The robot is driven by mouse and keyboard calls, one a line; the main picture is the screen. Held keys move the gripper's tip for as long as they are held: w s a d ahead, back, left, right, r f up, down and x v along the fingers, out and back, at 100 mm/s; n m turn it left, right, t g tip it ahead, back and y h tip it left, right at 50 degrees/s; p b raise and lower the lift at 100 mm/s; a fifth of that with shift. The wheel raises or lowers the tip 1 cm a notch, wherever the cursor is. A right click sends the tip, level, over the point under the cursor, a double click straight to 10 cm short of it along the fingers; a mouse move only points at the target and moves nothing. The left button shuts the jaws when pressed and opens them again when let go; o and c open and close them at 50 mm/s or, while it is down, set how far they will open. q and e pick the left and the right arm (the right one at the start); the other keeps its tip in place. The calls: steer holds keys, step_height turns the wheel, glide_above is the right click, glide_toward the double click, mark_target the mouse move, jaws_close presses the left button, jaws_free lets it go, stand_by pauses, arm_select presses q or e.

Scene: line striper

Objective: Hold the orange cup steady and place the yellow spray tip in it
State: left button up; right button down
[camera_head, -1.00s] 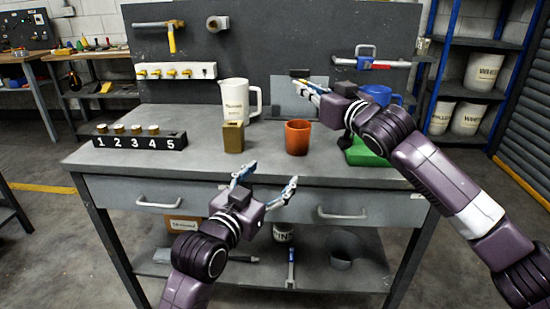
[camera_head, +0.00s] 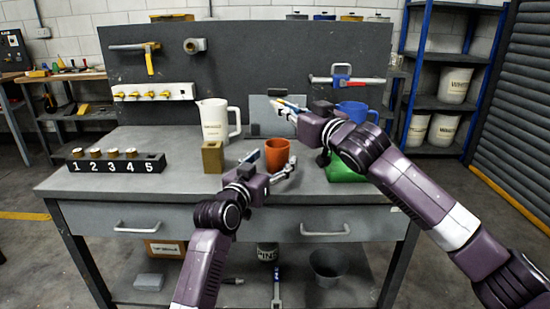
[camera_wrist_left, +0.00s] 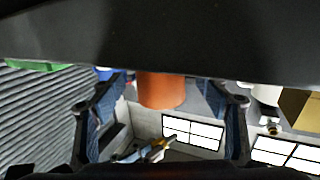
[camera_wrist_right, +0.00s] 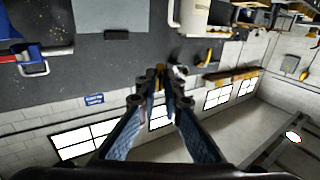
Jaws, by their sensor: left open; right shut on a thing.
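The orange cup (camera_head: 278,152) stands upright on the grey workbench. My left gripper (camera_head: 268,166) is open at bench-top height in front of the cup. In the left wrist view the cup (camera_wrist_left: 162,90) shows between the spread fingers; I cannot tell whether they touch it. My right gripper (camera_head: 284,105) is raised above and behind the cup, shut on a small yellow piece, seemingly the spray tip (camera_wrist_right: 160,72). The tip shows between the fingertips in the right wrist view and is too small to make out well in the head view.
A white pitcher (camera_head: 214,122) and a brown block (camera_head: 212,157) stand left of the cup. A black numbered rack (camera_head: 115,163) holds several brass-coloured pieces, with position 5 empty. A blue mug (camera_head: 357,112) and green object (camera_head: 344,170) are at right, near my right arm.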

arm_select(q)
steer(key=shift+x, duration=1.05)
steer(key=shift+c, duration=0.3)
